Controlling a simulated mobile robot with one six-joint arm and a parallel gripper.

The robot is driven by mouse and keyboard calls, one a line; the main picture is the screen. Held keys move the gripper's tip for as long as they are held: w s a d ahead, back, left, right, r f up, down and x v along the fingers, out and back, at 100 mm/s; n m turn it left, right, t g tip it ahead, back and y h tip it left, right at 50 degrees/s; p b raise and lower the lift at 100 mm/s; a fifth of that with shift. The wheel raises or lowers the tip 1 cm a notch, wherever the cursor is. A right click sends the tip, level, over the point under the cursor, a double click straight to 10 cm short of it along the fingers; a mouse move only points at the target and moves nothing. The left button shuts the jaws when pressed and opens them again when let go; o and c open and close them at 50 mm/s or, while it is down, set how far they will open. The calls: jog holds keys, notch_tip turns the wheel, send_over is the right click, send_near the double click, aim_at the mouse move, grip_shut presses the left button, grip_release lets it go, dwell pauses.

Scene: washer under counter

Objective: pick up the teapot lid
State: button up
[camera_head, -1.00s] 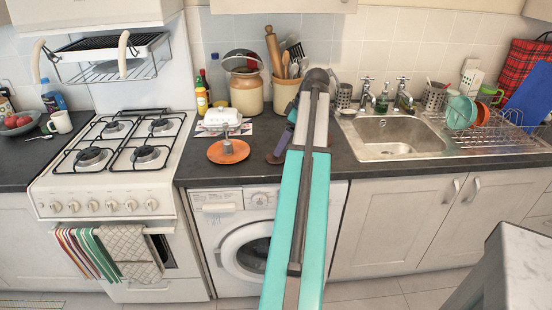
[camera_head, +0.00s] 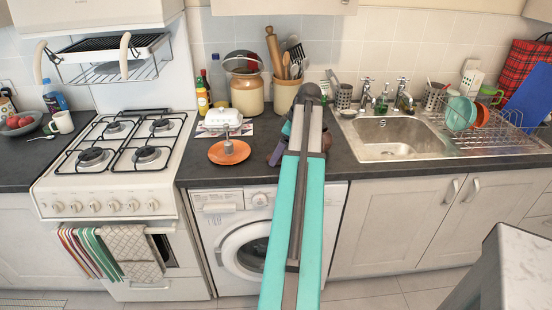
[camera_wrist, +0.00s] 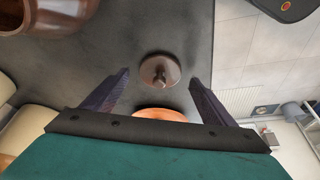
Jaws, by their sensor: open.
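The teapot lid is a round brown disc with a small knob (camera_wrist: 161,72). In the wrist view it lies on the dark counter, knob toward the camera, a little above the middle of the picture. My gripper (camera_wrist: 158,80) is open, with its two dark fingers on either side of the lid in that view and nothing held. I cannot tell how high the fingertips are above it.
An orange round stand (camera_head: 229,152) with an upright post is close to the left of my gripper; it shows below the lid in the wrist view (camera_wrist: 160,114). A brown glazed vessel (camera_wrist: 45,14) is at the upper left there. A utensil crock (camera_head: 284,94) stands behind.

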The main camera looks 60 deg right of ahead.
jog(key=shift+w+f, duration=0.25)
jog(key=shift+f, duration=0.4)
jog(key=c, duration=1.1)
jog(key=shift+r, duration=0.1)
jog(key=shift+r+b, duration=0.5)
jog(key=shift+r, duration=1.25)
jog(key=s+a+r+b, duration=0.1)
jog(key=s+b, duration=0.1)
jog(key=s, duration=1.4)
jog(key=shift+a+r+b, duration=0.2)
jog(key=shift+a+b, duration=0.1)
jog(key=shift+b, duration=0.05)
